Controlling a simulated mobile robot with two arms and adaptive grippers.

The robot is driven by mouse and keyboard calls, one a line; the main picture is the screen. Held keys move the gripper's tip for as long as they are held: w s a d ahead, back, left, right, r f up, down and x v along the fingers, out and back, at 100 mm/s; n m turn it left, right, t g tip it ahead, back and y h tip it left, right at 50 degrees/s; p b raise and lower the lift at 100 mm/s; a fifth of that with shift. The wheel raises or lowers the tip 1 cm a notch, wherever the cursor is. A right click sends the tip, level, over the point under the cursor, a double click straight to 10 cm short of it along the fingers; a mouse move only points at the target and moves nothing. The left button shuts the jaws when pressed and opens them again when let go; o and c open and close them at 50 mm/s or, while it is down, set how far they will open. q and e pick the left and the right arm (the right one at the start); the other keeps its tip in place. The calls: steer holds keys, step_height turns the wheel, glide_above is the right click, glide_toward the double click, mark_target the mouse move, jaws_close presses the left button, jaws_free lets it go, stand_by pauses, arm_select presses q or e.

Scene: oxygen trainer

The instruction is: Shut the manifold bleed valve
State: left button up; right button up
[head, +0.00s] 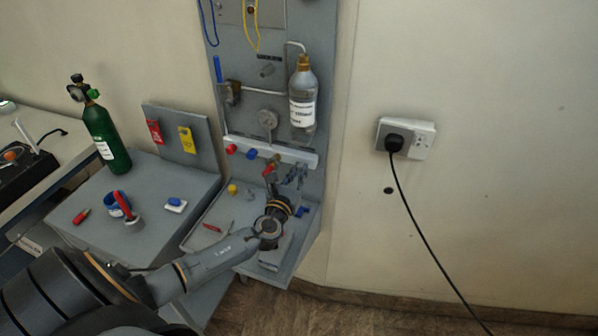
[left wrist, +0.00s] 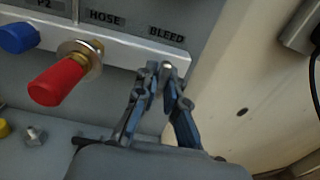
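The white manifold bar (head: 290,152) runs across the grey panel. In the left wrist view the manifold (left wrist: 110,32) carries the labels P2, HOSE and BLEED. My left gripper (left wrist: 163,72) is at the right end of the bar, just below the BLEED label (left wrist: 167,35); it also shows in the head view (head: 298,172). Its fingertips are close together around or in front of a small grey metal part. The bleed valve is mostly hidden by the fingers. I cannot tell whether they grip it. My right gripper is not in view.
A red knob on a brass fitting (left wrist: 62,80) sits close left of my left gripper, under HOSE. A blue knob (left wrist: 18,38) is farther left. A clear bottle (head: 303,98) hangs above. A green cylinder (head: 106,138) stands left. Small parts lie on the shelf below.

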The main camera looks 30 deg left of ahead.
arm_select(q)
steer(key=o, duration=0.4)
steer(key=v, duration=1.2)
